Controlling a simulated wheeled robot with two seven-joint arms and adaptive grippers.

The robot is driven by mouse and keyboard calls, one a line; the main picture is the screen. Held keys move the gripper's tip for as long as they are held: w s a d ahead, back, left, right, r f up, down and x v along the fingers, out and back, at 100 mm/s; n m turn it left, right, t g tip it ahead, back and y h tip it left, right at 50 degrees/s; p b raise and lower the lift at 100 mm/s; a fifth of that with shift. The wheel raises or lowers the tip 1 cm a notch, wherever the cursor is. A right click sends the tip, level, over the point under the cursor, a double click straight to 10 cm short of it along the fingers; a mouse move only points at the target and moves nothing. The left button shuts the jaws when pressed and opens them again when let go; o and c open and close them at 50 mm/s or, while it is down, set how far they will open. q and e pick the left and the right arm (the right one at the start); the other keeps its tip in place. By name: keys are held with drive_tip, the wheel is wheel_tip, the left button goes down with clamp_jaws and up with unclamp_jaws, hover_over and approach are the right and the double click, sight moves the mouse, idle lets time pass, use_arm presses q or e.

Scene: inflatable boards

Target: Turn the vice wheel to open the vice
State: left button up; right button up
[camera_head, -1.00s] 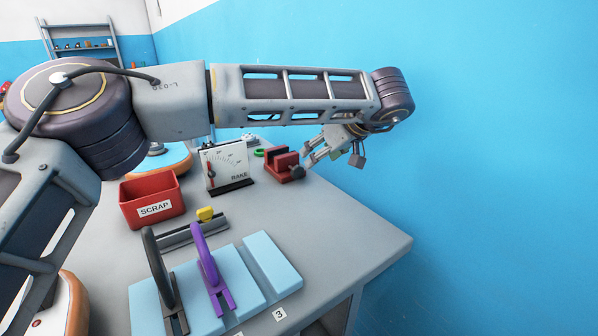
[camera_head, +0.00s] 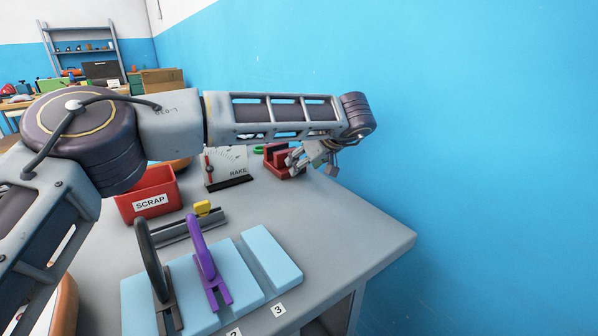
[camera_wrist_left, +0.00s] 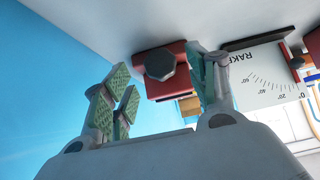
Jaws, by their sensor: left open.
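The red vice (camera_head: 279,163) sits at the back of the grey table, near the blue wall. Its dark faceted wheel (camera_wrist_left: 160,64) shows in the left wrist view on the face of the red vice body (camera_wrist_left: 174,84). In the head view my gripper covers the wheel. My left gripper (camera_head: 314,162) is open at the vice's right side. In the left wrist view its green-padded fingers (camera_wrist_left: 160,88) are spread, and the wheel appears between them in the picture. I cannot tell whether a finger touches it. My right gripper is not in view.
A gauge board marked RAKE (camera_head: 226,163) stands just left of the vice. A red SCRAP bin (camera_head: 149,195), a purple-handled tool (camera_head: 204,255), a dark-handled tool (camera_head: 152,262) and light blue boards (camera_head: 270,256) are nearer. The table's right part is clear.

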use_arm(q)
drive_tip(key=shift+x, duration=1.15)
drive_tip(key=shift+b+x, duration=0.5)
drive_tip(key=shift+x, duration=0.35)
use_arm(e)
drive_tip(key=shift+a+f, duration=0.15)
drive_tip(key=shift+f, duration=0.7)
use_arm(q)
drive_tip(key=c, duration=1)
drive_tip(key=shift+c, duration=0.2)
drive_tip(key=shift+n+t+h, duration=0.3)
drive_tip(key=shift+h, duration=0.2)
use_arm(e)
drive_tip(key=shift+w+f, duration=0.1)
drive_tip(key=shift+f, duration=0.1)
use_arm(q)
drive_tip(key=o, duration=1)
drive_tip(key=shift+o, duration=0.2)
